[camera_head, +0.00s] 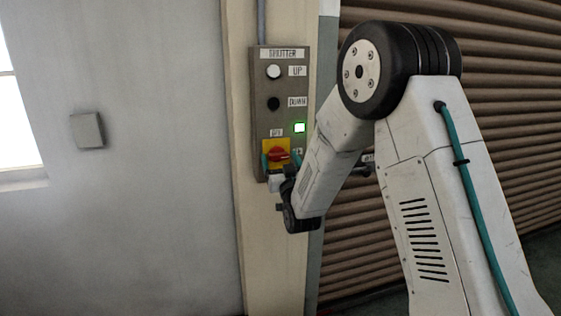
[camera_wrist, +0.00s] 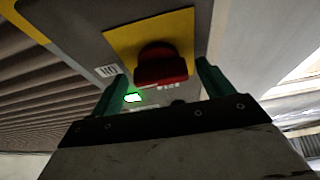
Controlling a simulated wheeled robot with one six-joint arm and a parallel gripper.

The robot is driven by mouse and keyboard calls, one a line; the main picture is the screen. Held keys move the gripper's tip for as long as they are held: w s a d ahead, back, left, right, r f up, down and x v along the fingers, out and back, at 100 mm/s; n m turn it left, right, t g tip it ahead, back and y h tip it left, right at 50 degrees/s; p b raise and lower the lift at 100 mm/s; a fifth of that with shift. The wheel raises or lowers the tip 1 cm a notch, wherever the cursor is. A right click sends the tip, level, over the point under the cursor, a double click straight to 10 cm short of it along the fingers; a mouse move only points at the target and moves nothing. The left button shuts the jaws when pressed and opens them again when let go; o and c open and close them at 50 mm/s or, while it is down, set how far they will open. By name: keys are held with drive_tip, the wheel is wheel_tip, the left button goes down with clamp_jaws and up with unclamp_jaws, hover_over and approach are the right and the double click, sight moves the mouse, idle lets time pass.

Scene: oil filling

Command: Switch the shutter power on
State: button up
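The grey shutter control panel (camera_head: 284,88) is on the pillar in the head view. Its red rotary switch (camera_head: 279,155) sits on a yellow plate (camera_head: 268,145) near the bottom. The red handle looks about level. A small green lamp (camera_head: 299,127) above and right of the switch is lit. In the wrist view the red switch (camera_wrist: 162,66) lies between the two green fingers of my gripper (camera_wrist: 161,72). The fingers stand apart, with a gap visible on each side of the handle. The lit lamp (camera_wrist: 133,98) also shows by the left finger.
A white UP button (camera_head: 273,72) and a black DOWN button (camera_head: 273,103) are higher on the panel. A brown slatted shutter (camera_head: 500,60) is behind my arm at right. A small grey box (camera_head: 87,130) is on the wall at left, with bare wall around it.

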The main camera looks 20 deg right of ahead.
drive_tip(key=v, duration=0.7)
drive_tip(key=shift+s+f, duration=0.2)
drive_tip(key=shift+s, duration=0.15)
